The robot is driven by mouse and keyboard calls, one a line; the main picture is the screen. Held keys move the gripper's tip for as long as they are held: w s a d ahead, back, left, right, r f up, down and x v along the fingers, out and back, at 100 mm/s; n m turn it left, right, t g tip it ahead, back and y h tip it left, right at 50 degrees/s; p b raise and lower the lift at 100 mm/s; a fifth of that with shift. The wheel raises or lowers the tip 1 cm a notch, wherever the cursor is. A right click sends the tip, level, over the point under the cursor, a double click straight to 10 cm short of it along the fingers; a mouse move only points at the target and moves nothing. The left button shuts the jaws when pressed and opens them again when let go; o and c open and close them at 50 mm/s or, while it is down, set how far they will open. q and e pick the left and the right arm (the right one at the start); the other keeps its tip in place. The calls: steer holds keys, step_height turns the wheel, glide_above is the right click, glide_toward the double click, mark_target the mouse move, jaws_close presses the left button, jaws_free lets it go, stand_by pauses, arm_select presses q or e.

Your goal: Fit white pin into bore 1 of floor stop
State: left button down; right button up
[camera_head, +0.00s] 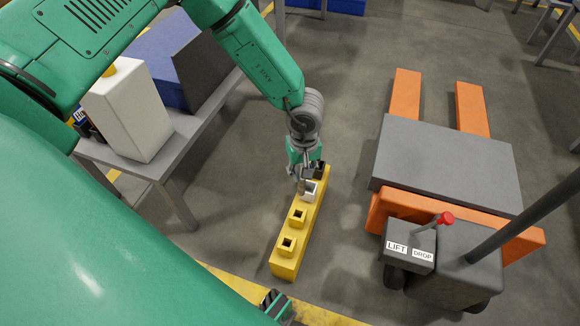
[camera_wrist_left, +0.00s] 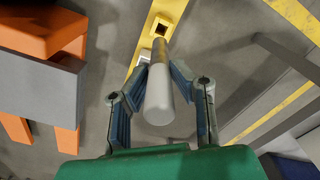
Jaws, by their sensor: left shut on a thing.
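The floor stop (camera_head: 284,262) is a long yellow block on the floor with several square bores along its top. Two yellow-rimmed bores are open at its near end; another has a white rim (camera_head: 310,187). I cannot read bore numbers. My left gripper (camera_head: 302,178) is over the far half of the block, shut on the white pin (camera_wrist_left: 158,85). In the left wrist view, the pin is a pale cylinder between the fingers, pointing toward the block (camera_wrist_left: 166,8) and partly covering it. Whether its far end touches a bore is unclear.
An orange and grey pallet lift (camera_head: 445,165) with LIFT and DROP controls stands to the right. A grey table (camera_head: 190,135) with a white box (camera_head: 130,110) stands at left. Bare floor lies between the block and the lift.

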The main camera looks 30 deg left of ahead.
arm_select(q)
steer(key=s+f+n+b, duration=0.1)
steer(key=s+f+n, duration=0.1)
steer(key=f, duration=0.5)
steer(key=s+f+n+b, duration=0.1)
steer(key=s+f, duration=0.3)
steer(key=f, duration=0.4)
steer(key=s+f+n+b, duration=0.1)
steer(key=s+f+n, duration=0.2)
steer(key=f, duration=0.4)
steer(key=shift+d+f+n, duration=0.2)
steer(key=shift+d+n, duration=0.1)
steer(key=shift+n, duration=0.2)
steer(key=shift+w+r, duration=0.1)
arm_select(e)
step_height(320, 180, down, 2)
steer(key=shift+s+a+f, duration=0.1)
steer(key=shift+a+f, duration=0.05)
steer(key=shift+f, duration=0.1)
